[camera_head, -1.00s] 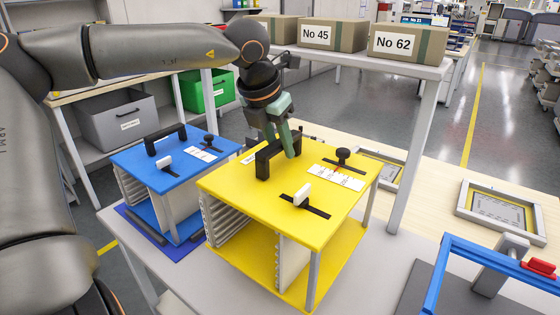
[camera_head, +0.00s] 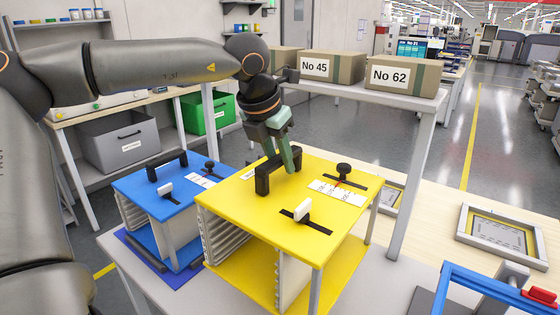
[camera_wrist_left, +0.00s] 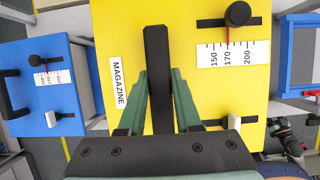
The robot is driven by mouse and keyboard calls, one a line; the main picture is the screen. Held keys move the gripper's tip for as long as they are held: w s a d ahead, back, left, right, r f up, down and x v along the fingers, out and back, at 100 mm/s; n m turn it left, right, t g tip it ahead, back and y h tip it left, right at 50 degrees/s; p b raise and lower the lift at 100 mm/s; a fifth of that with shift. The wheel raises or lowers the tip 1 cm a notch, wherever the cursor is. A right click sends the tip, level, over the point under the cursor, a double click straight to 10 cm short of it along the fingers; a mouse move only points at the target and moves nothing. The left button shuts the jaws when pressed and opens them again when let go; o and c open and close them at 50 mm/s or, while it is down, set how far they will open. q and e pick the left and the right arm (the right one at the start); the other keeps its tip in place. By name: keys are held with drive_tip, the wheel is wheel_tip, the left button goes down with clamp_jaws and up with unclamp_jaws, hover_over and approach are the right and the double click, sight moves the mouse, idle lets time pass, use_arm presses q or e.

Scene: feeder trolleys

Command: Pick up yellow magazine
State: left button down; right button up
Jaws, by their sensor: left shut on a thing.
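The yellow magazine (camera_head: 262,190) is a rack with a flat yellow top, a yellow base plate and grooved side walls. Its top carries a black handle (camera_head: 277,172), a black knob, a white clip and a printed scale. My left gripper (camera_head: 290,158) comes down from above and is shut on the black handle. The wrist view shows the handle (camera_wrist_left: 158,85) between the green fingers of the left gripper (camera_wrist_left: 158,72), with a MAGAZINE label beside it. Whether the base touches the table is unclear.
A blue magazine (camera_head: 190,196) stands close on the left. A shelf with boxes No 45 (camera_head: 318,68) and No 62 (camera_head: 392,75) rises behind, its post (camera_head: 412,170) near the yellow magazine's right side. Grey frames and a blue-edged fixture (camera_head: 480,278) lie right.

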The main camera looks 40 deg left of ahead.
use_arm(q)
drive_tip(key=shift+w+r+p, duration=0.1)
drive_tip(key=shift+r+p, duration=1.55)
drive_tip(key=shift+r, duration=1.1)
use_arm(e)
wheel_tip(320, 180, up, 4)
drive_tip(key=shift+f, duration=0.1)
